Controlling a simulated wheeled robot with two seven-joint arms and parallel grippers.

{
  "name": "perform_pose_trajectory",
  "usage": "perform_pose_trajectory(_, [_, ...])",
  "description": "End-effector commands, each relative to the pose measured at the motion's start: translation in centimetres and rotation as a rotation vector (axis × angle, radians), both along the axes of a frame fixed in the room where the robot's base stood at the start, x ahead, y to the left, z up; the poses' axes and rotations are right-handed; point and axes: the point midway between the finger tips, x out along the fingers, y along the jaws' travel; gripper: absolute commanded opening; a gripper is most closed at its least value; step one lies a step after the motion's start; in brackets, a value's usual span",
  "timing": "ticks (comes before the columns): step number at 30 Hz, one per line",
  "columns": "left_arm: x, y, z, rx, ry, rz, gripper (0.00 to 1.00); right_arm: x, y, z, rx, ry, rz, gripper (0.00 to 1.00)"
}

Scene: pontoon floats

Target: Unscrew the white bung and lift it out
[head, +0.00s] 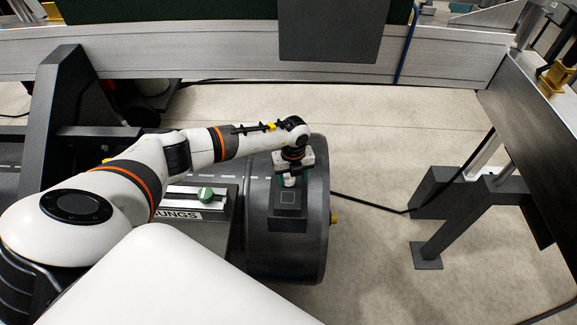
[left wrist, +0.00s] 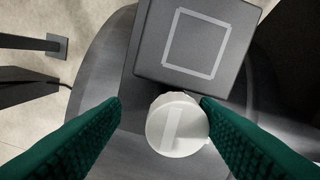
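The white bung (head: 289,181) sits on the dark grey float (head: 300,255), at the edge of a raised dark block with a pale square outline (head: 288,197). In the left wrist view the bung (left wrist: 177,125) is round with a raised bar across its top. My left gripper (head: 292,172) is over it, with its green ribbed fingers (left wrist: 161,103) on either side. A gap shows between the left-hand finger and the bung; the right-hand finger is close against or beside it, and I cannot tell if they touch. The bung's lower part is hidden. My right gripper is not in view.
A grey rack with a label reading "UNGS" (head: 182,215) and a green knob-like piece (head: 206,194) stands left of the block. A yellow fitting (head: 334,218) sticks out at the float's right end.

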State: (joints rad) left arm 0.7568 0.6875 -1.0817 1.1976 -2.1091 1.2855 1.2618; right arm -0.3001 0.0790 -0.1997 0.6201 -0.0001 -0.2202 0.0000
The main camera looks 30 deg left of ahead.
Motion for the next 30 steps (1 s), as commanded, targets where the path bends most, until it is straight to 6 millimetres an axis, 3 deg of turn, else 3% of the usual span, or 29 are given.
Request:
perform_pose_trajectory(3, [0.2,0.0,-0.1,-0.001,-0.008,-0.176,0.53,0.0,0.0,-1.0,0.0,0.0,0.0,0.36])
perform_pose_trajectory(11, [0.2,-0.1,0.0,-0.002,-0.007,-0.366,0.53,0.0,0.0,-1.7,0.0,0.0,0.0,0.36])
perform_pose_trajectory(24, [0.2,-0.1,-0.2,0.0,-0.008,-1.132,0.53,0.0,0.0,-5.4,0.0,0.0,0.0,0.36])
perform_pose_trajectory(30, [0.1,-0.1,0.0,-0.002,-0.004,-1.32,0.53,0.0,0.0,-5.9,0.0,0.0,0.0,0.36])
